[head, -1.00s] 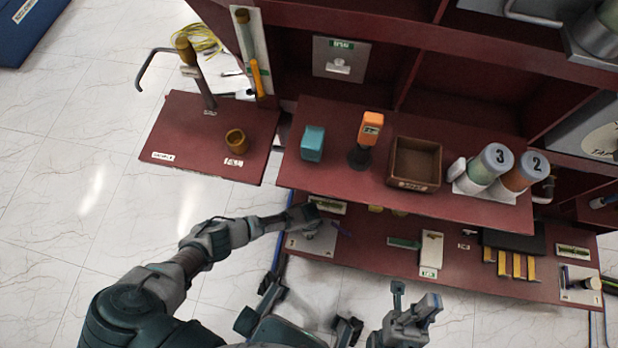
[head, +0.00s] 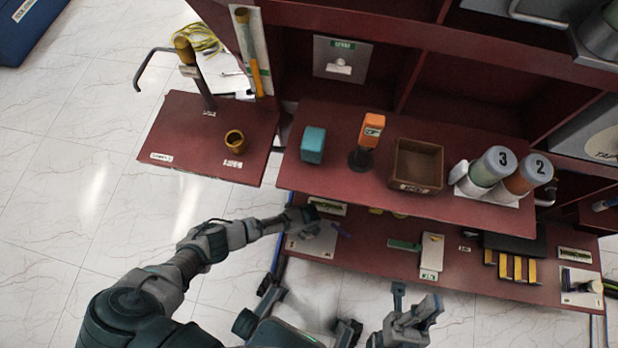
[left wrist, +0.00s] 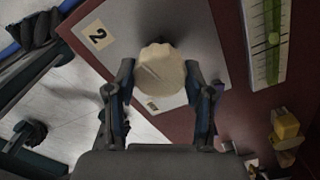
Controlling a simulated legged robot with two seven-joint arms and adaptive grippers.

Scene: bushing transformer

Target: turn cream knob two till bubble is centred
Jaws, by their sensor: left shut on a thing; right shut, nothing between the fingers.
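The cream knob (left wrist: 160,66) sits on a grey plate (left wrist: 122,22) with a label "2" (left wrist: 97,35) in the left wrist view. My left gripper (left wrist: 160,80) has its fingers on both sides of the knob, shut on it. A level vial (left wrist: 266,50) with yellow-green fluid lies right of the plate; a bright spot in it looks like the bubble (left wrist: 273,38). The vial's top end is cut off, so I cannot tell whether the bubble is centred. In the head view my left gripper (head: 326,229) hides the knob. My right gripper (head: 430,307) is shut and empty, in front of the lower shelf.
The lower shelf (head: 375,256) also holds a white block (head: 431,255), yellow-striped pieces (head: 515,267) and another knob plate (head: 580,298) at far right. The upper shelf (head: 340,180) overhangs it with a teal block (head: 313,145), a brown bin (head: 417,165) and numbered jars (head: 492,165).

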